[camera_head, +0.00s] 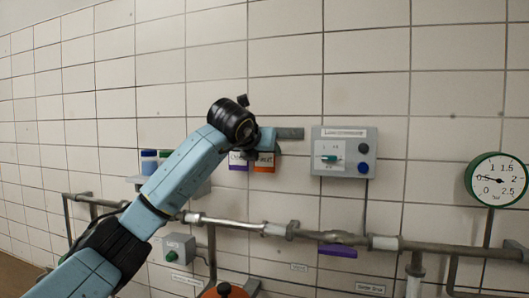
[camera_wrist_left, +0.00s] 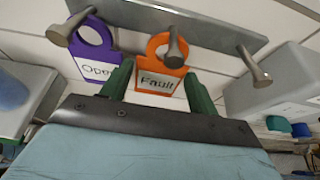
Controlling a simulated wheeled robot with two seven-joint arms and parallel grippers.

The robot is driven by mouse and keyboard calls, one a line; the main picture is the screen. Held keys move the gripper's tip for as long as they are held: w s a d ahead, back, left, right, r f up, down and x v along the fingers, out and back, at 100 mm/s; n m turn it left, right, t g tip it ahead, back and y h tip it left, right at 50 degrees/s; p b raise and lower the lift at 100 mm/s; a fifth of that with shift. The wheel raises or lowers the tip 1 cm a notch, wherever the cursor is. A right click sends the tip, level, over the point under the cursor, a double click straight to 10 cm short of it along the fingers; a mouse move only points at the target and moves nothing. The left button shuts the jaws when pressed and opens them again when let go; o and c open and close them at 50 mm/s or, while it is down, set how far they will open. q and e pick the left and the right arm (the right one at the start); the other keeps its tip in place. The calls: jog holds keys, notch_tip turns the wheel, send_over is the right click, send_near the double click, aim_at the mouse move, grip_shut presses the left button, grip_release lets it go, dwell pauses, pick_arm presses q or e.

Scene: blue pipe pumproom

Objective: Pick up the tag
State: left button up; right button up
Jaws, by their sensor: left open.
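An orange tag (camera_wrist_left: 160,84) with a white label reading "Fault" hangs by its ring on the middle peg of a grey rack (camera_wrist_left: 190,30). A purple tag (camera_wrist_left: 97,62), its label partly covered, hangs on the left peg. My left gripper (camera_wrist_left: 159,82) is open, its two green fingers on either side of the orange tag. I cannot tell whether they touch it. In the head view my left gripper (camera_head: 266,143) is at the rack, partly covering the orange tag (camera_head: 264,168) and the purple tag (camera_head: 238,166). My right gripper is not in view.
The rack's right peg (camera_wrist_left: 254,68) is bare. A grey control box (camera_head: 344,151) with buttons is right of the rack. A pipe (camera_head: 260,228) runs along the tiled wall below, with a purple handle (camera_head: 337,250). A gauge (camera_head: 497,180) is at far right.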

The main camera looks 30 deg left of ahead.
pick_arm(q)
jog(key=c, duration=0.6)
jog(key=shift+r, duration=0.1)
jog(key=s+d+b, duration=0.1)
jog(key=s+b, duration=0.1)
jog(key=s, duration=0.4)
jog(key=s+d+r+b, duration=0.1)
jog(key=s+d+b, duration=0.1)
jog(key=s, duration=0.3)
jog(key=s+d+b, duration=0.1)
jog(key=s+b, duration=0.1)
jog(key=s, duration=0.4)
jog(key=shift+s+d+r+b, duration=0.15)
jog(key=shift+s+r+b, duration=0.05)
jog(key=shift+s+b, duration=0.1)
